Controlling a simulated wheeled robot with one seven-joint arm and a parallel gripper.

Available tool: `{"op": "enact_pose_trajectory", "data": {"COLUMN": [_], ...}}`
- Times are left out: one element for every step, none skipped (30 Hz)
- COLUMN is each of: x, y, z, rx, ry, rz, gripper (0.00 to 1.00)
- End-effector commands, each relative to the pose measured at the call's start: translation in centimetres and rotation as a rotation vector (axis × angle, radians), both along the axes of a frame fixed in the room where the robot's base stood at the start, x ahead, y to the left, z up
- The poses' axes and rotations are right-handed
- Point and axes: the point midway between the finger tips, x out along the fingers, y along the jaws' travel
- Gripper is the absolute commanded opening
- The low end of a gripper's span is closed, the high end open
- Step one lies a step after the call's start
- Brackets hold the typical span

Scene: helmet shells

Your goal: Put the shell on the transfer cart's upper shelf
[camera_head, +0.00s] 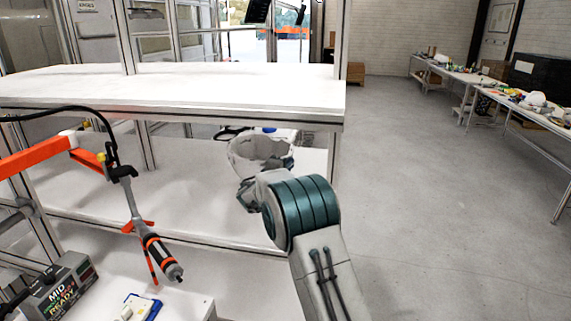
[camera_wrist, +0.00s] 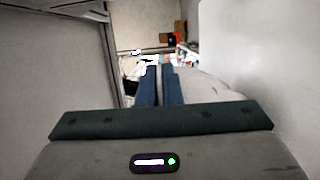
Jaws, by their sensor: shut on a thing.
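The shell (camera_head: 250,150), a pale grey-white rounded hollow piece, shows in the head view in front of my arm's end, below the white upper board (camera_head: 160,88) and over the lower white board (camera_head: 180,195). Whether it touches the lower board I cannot tell. My gripper is shut on the shell; in the head view my own wrist partly hides it. In the wrist view, the two blue fingers of my gripper (camera_wrist: 161,88) are close together, with a pale curved surface of the shell (camera_wrist: 205,90) beside them. I cannot tell for sure which boards belong to the transfer cart.
An orange arm with a hanging tool (camera_head: 155,245) stands at the left, above a bench with a display box (camera_head: 62,290). A metal post (camera_head: 334,175) rises close beside my arm. Open floor (camera_head: 430,180) lies to the right, with cluttered tables (camera_head: 520,110) beyond.

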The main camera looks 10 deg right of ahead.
Motion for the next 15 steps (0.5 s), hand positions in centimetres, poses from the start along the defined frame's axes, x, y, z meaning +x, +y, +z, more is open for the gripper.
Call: {"op": "enact_pose_trajectory", "data": {"x": [-0.01, -0.01, -0.02, -0.02, -0.01, -0.02, -0.02, -0.01, -0.02, -0.02, -0.02, -0.01, -0.01, -0.02, -0.01], "y": [-0.01, -0.01, 0.01, 0.01, 0.02, 0.03, 0.03, 0.02, 0.03, 0.03, 0.03, 0.02, 0.02, 0.03, 0.04], "z": [0.07, -0.01, -0.06, -0.06, -0.07, -0.07, -0.08, -0.09, -0.15, -0.23, -0.32, -0.4, -0.45, -0.49, -0.44], "rx": [0.001, 0.001, 0.001, 0.001, 0.001, 0.002, 0.002, 0.001, 0.001, 0.001, 0.002, 0.002, 0.002, 0.001, 0.001], "ry": [-0.004, -0.006, -0.006, -0.007, -0.007, -0.006, -0.006, -0.006, -0.006, -0.006, -0.006, -0.006, -0.006, -0.003, -0.003], "rz": [-0.001, -0.001, -0.001, -0.001, 0.0, 0.0, 0.0, 0.0, 0.0, 0.0, 0.0, 0.0, 0.0, 0.001, 0.001], "gripper": [0.0, 0.0, 0.0, 0.0, 0.0, 0.0, 0.0, 0.0, 0.0, 0.0, 0.0, 0.0, 0.0, 0.11, 0.22]}}
